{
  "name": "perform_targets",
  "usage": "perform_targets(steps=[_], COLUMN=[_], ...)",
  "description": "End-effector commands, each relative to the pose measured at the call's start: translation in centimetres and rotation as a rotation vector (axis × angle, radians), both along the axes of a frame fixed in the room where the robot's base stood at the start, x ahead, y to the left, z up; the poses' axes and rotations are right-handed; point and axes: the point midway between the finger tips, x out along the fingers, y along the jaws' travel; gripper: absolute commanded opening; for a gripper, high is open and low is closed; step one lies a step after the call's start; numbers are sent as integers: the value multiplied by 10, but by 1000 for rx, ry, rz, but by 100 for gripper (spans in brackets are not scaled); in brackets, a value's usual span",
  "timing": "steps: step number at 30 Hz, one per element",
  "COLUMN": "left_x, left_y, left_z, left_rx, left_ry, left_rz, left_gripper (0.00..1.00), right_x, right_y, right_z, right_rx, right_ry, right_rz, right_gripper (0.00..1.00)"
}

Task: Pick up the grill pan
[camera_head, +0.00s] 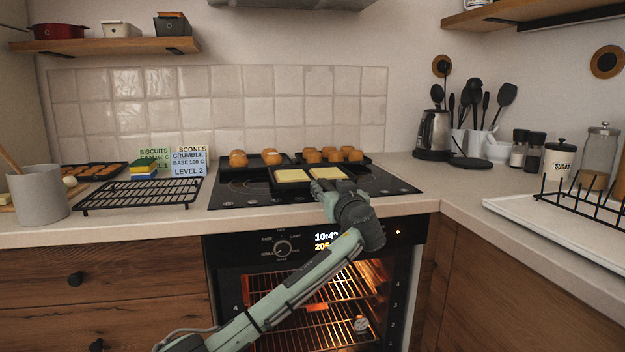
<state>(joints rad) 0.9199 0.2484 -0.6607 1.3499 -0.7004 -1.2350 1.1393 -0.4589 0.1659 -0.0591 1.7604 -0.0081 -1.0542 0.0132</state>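A dark shallow pan (285,187), which I take for the grill pan, sits at the front of the black hob. It bears two flat pale yellow slices. My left gripper (322,188) is at the pan's front edge, right of its middle. The gripper covers part of that edge. I cannot tell whether its fingers touch the pan or are closed on it. My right gripper is not in view.
Dark trays of round buns (238,158) stand behind the pan. The oven below (300,310) is lit. A black wire rack (140,195) lies left of the hob. A kettle (434,132) stands right.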

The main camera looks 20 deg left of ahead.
Motion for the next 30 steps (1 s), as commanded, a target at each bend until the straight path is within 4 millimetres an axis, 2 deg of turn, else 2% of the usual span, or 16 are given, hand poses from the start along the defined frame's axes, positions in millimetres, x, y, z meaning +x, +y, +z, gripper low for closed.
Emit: perform_targets(steps=[1, 9, 18, 30], left_x=[0, 0, 0, 0], left_y=[0, 0, 0, -1], left_z=[0, 0, 0, 9], left_rx=[0, 0, 0, 2], left_ry=[0, 0, 1, -7], left_rz=[0, 0, 0, -2], left_gripper=[34, 1, 0, 0], right_x=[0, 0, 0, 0], right_y=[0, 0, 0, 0], right_z=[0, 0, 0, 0], right_rx=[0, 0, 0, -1], right_ry=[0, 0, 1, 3], right_rz=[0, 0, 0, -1], right_gripper=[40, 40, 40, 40])
